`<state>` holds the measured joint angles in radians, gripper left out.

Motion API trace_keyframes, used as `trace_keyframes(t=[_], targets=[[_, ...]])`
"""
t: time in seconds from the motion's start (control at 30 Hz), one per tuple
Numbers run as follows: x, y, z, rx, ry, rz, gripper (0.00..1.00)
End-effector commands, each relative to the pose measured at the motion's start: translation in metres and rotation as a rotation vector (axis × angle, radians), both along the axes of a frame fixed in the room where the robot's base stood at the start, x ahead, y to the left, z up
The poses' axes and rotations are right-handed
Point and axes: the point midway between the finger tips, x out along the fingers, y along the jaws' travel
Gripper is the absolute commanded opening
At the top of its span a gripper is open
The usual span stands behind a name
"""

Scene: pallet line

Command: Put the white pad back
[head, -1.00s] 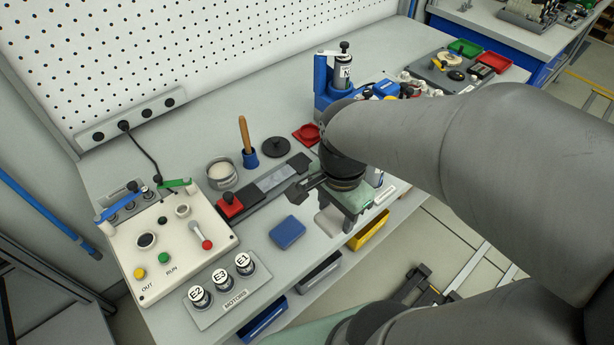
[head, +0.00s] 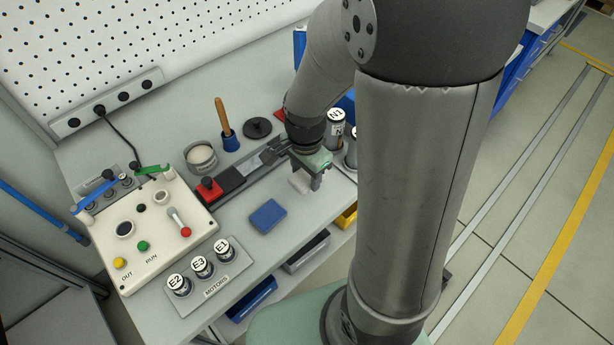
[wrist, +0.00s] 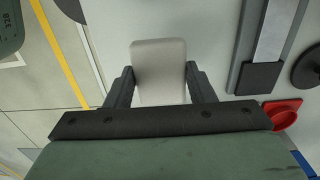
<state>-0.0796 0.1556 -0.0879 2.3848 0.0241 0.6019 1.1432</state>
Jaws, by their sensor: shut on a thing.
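The white pad (wrist: 158,62) is a pale, rounded rectangle between the two dark fingers of my gripper (wrist: 158,84) in the wrist view. My gripper is shut on it by its sides. In the head view the pad (head: 299,183) shows as a small pale patch under my gripper (head: 308,178), over the front part of the bench, right of the blue pad (head: 268,216). The gripper hides part of it there. I cannot tell how high it is above the bench.
A dark rail with a red block (head: 208,189) runs behind the blue pad. Motors E1, E3 and E2 stand in a holder (head: 213,290) at the front. A control box (head: 135,245) is at left. Cylinder N1 (head: 336,127) stands close right of my gripper. Bench around the blue pad is clear.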

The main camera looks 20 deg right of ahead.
Motion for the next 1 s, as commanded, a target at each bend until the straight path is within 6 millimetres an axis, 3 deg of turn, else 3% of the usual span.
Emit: trace_keyframes(t=[0.17, 0.37, 0.8, 0.83, 0.87, 0.9, 1.0], targets=[[0.007, 0.002, -0.012, 0.000, 0.000, 0.001, 0.28], [0.009, 0.003, -0.043, 0.000, 0.000, 0.003, 0.28], [0.009, 0.003, -0.047, 0.000, 0.000, 0.003, 0.28], [0.009, 0.003, -0.045, 0.000, 0.000, 0.003, 0.57], [0.009, 0.003, -0.045, 0.000, 0.000, 0.003, 0.66], [0.009, 0.003, -0.045, 0.000, 0.000, 0.003, 0.71], [0.009, 0.003, -0.045, 0.000, 0.000, 0.003, 0.71]])
